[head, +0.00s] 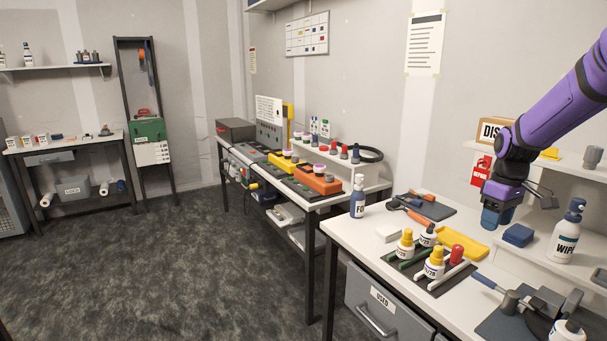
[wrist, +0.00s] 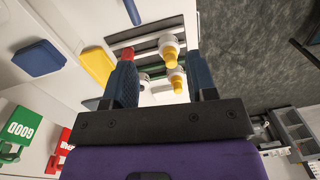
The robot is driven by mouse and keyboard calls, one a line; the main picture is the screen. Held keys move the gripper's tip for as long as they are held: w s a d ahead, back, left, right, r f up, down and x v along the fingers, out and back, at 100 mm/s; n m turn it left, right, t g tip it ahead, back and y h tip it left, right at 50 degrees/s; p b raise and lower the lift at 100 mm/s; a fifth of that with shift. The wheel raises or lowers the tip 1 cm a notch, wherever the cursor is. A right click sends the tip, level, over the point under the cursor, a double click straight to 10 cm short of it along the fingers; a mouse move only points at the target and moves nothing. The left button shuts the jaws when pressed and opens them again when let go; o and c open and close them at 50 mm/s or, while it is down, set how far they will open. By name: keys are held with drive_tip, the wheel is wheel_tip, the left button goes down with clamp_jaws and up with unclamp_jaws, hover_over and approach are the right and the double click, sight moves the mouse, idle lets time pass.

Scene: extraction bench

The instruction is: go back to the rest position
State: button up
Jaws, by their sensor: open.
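My purple arm reaches in from the right in the head view. My gripper (head: 497,217) hangs above the right-hand bench (head: 345,232), over the area by the yellow tray. In the wrist view my gripper (wrist: 163,85) shows two dark blue fingers set apart, with nothing held between them. Beyond the fingers are white bottles with yellow caps (wrist: 168,52) and a red-capped item (wrist: 145,44). In the head view the yellow-capped bottles (head: 434,264) stand on a dark rack to the left of and below my gripper, apart from it.
A yellow tray (head: 462,243), a blue block (head: 518,235) and a WIPE bottle (head: 565,238) are near my gripper. A FO-labelled bottle (head: 357,197) stands at the bench's left edge. A dark press-like tool (head: 510,300) is at the front. The dark floor (head: 200,260) at left is clear.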

drive_tip(key=s+a+r+m+t+h, duration=0.1)
drive_tip(key=s+a+r+m+t, duration=0.1)
drive_tip(key=s+a+r, duration=0.95)
drive_tip(key=s+a+r+m+t, duration=0.1)
drive_tip(key=s+a, duration=0.1)
drive_tip(key=s, duration=0.7)
drive_tip(key=s+a+r+m+t, duration=0.1)
drive_tip(key=s+a+m+t, duration=0.1)
drive_tip(key=s, duration=0.7)
drive_tip(key=shift+s+a+r+t+y, duration=0.2)
drive_tip(key=shift+s+r+t+y, duration=0.1)
drive_tip(key=shift+r, duration=0.1)
idle(1.2)
